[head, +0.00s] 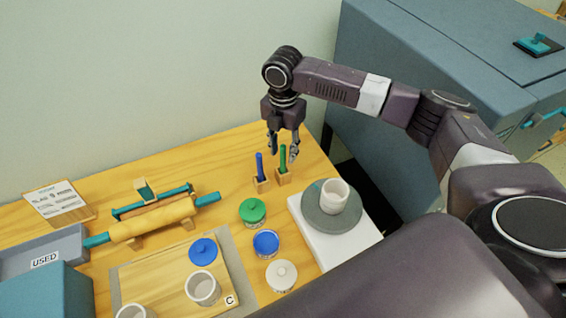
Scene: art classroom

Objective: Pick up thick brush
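Two upright brush-like sticks stand in small wooden blocks near the table's back right. One is blue (259,166) and one is green (282,158); I cannot tell for sure which is the thick brush. My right gripper (283,155) points down with its fingers apart. In the head view the green one's top shows between the fingertips, and the blue one is just left of them. I cannot tell whether the fingers are level with the green top or nearer the camera. Nothing is held. My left gripper is not in view.
Green (252,211), blue (266,243) and white (281,275) lidded jars stand in front. A grey turntable (317,219) with a white cup (335,196) is at right. A yellow roller (152,222) lies left. A blue-grey cabinet (400,110) stands behind right.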

